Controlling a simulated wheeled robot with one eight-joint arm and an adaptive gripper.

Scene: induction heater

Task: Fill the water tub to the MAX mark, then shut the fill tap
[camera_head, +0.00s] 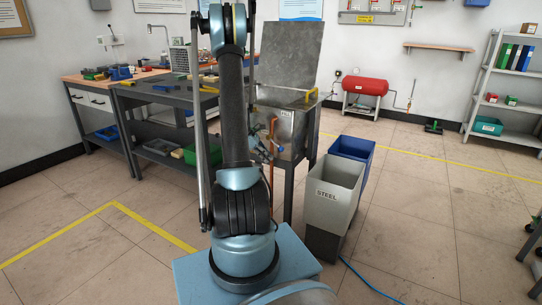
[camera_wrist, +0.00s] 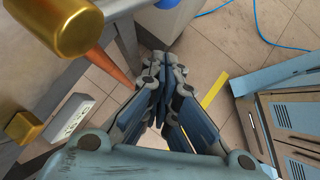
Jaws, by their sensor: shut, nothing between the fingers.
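A grey metal tub (camera_head: 299,132) on legs stands just behind and right of my arm in the head view, with a tall sheet-metal panel (camera_head: 290,52) behind it. A copper pipe (camera_head: 272,132) runs down its front. In the wrist view a copper pipe (camera_wrist: 100,66) and a large brass cylinder (camera_wrist: 62,22) are close at the upper left; a smaller brass piece (camera_wrist: 22,128) is below. I cannot tell which part is the tap handle. My gripper (camera_wrist: 166,62) is shut and empty, right of the pipe. It is partly hidden by my arm in the head view. The water level and MAX mark are not visible.
A grey STEEL bin (camera_head: 334,190) and a blue bin (camera_head: 354,150) stand right of the tub. A dark workbench (camera_head: 170,92) is at the left. A red tank (camera_head: 365,86) and shelves (camera_head: 500,85) are farther back. The floor at the right is mostly clear.

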